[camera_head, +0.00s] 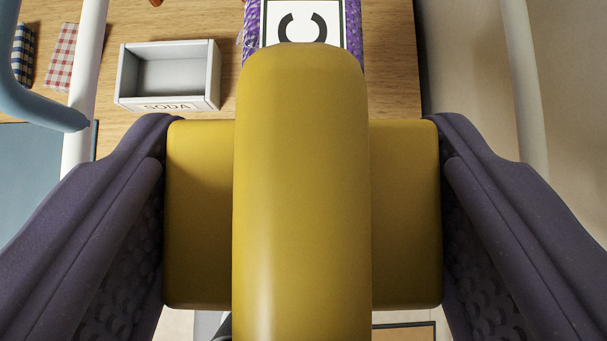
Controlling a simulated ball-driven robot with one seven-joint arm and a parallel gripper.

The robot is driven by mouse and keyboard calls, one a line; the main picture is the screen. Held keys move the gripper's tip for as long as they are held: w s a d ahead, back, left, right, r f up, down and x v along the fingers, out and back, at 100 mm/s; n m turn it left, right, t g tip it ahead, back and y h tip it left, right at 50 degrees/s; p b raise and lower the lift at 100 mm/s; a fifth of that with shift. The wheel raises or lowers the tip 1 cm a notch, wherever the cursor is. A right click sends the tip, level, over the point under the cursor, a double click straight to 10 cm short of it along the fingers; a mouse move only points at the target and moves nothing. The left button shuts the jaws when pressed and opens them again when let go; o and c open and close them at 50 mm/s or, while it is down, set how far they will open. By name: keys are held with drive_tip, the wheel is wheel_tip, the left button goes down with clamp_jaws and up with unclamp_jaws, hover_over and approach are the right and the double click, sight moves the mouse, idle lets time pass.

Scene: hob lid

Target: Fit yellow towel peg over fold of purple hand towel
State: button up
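The yellow towel peg (302,180) fills the middle of the view, very close to the camera. My gripper (303,215) has a dark purple finger on each side of it, and both fingers press against the ends of the peg's crosswise yellow block. A purple textured towel (354,30) shows at the top, beyond the peg's far end. It carries a white label with a black C-shaped mark (303,22). The peg hides the lower part of the towel and label, so I cannot tell whether the peg touches the towel.
A wooden surface (395,85) lies beyond the peg. On it stands an open grey box labelled SODA (168,105), left of the towel. Folded checked cloths, one red (62,55) and one blue (22,50), lie at the far left. Pale upright bars (88,60) stand at both sides.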

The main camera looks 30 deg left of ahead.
sight(316, 232)
drive_tip(key=o, duration=1.1)
drive_tip(key=shift+r, duration=0.1)
drive_tip(key=shift+r+p, duration=3.45)
